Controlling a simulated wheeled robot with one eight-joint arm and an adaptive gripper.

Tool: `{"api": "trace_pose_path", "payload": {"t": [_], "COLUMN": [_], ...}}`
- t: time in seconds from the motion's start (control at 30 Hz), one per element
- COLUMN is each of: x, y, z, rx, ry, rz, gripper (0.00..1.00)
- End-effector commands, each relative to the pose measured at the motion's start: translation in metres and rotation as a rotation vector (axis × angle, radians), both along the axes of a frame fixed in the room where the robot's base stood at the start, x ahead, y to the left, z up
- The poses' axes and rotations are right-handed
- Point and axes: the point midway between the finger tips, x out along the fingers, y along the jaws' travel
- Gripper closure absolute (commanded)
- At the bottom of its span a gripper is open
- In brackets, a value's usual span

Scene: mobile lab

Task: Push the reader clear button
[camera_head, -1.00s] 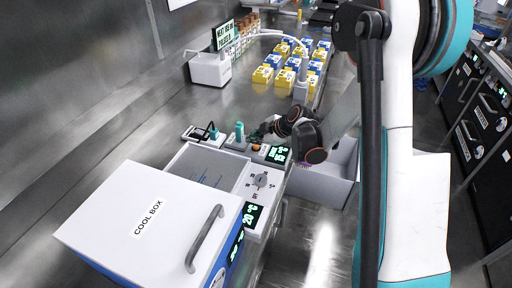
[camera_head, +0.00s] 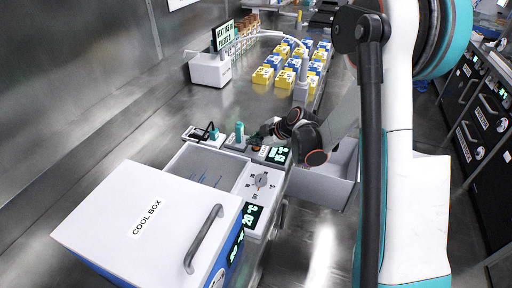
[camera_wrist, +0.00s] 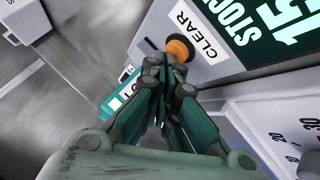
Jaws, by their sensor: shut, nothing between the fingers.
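The reader is a white device with a green-lit display (camera_head: 277,155), standing beyond the dial panel in the head view. In the wrist view its display (camera_wrist: 265,25) reads "STOCK" and "15". The clear button (camera_wrist: 180,48) is a round orange knob beside a white "CLEAR" label. My gripper (camera_wrist: 163,72) is shut and empty. Its fingertips are right at the near side of the button and partly cover it; I cannot tell whether they touch it or how far it is pressed. In the head view my gripper (camera_head: 262,133) is small and dark behind the reader.
The cool box (camera_head: 150,215) with its handle stands at the front left, next to a dial panel (camera_head: 262,182). A grey open bin (camera_head: 322,187) lies below my arm. Yellow and blue boxes (camera_head: 290,68) and a white device with a screen (camera_head: 210,68) stand at the back.

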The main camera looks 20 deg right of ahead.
Motion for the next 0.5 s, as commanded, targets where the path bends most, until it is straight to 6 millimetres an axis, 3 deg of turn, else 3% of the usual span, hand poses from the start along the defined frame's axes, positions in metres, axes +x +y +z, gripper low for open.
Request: {"api": "trace_pose_path", "payload": {"t": [0.5], "x": [0.0], "y": [-0.0001], "z": [-0.0054], "rx": [0.0], "ry": [0.0], "rz": [0.0], "gripper": [1.0]}}
